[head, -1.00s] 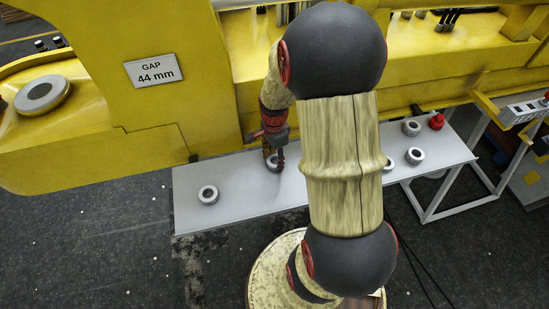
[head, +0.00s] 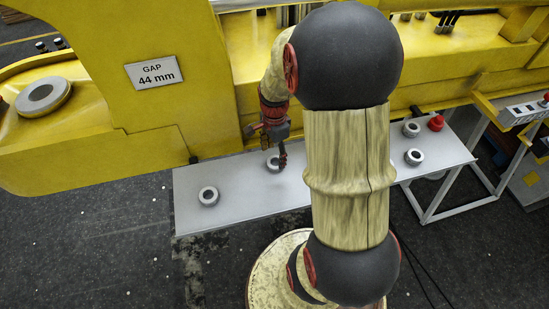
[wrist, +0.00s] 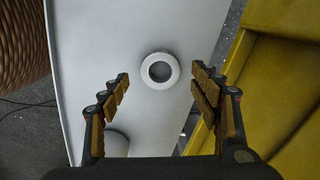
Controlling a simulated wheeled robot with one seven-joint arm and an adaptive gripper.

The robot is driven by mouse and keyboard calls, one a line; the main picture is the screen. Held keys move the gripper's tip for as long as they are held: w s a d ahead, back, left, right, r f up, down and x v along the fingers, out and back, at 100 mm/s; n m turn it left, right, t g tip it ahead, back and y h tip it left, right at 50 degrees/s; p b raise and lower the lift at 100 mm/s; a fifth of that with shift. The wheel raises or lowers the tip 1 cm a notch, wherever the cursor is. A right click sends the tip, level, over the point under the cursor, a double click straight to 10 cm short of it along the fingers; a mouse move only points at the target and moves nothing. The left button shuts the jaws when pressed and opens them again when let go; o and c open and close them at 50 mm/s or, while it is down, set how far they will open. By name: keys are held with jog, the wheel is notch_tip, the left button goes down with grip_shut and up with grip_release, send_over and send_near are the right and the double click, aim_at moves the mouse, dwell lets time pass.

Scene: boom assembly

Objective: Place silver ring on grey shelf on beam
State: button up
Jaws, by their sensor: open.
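Several silver rings lie flat on the long light grey shelf (head: 245,210) beside the yellow beam (head: 190,105). One ring (head: 201,196) is near the shelf's left end. Another ring (head: 273,170) is just below my gripper (head: 268,148), partly hidden by a finger. Two more, an upper ring (head: 411,134) and a lower ring (head: 414,163), are right of my arm. My gripper is open and empty above the shelf. In the wrist view a ring (wrist: 146,73) shows ahead between the spread fingers, apart from them. A pale round part (wrist: 117,143) is partly hidden by the left finger.
A red knob-like object (head: 436,122) is at the shelf's right end near the beam. A sign (head: 154,71) on the beam reads "GAP 44 mm". The beam stands close along the shelf's far edge. Bare shelf lies between the two left rings.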

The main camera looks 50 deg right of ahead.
jog(key=a+r+n+t, duration=0.1)
jog(key=a+r+n, duration=0.35)
jog(key=r, duration=0.45)
jog(key=a+r+n+t, duration=0.1)
jog(key=a+r+n, duration=0.3)
jog(key=a+r, duration=0.3)
jog(key=s+a+r+n+t, duration=0.3)
jog(key=s+a+r+n, duration=0.4)
jog(key=a+n, duration=0.4)
jog(key=shift+s+a+r+n+t+p, duration=0.15)
jog(key=shift+s+r+n+t+p, duration=0.15)
jog(key=shift+r+n, duration=0.6)
jog(key=shift+f, duration=0.1)
notch_tip(320, 180, down, 11)
jog(key=b, duration=1.1)
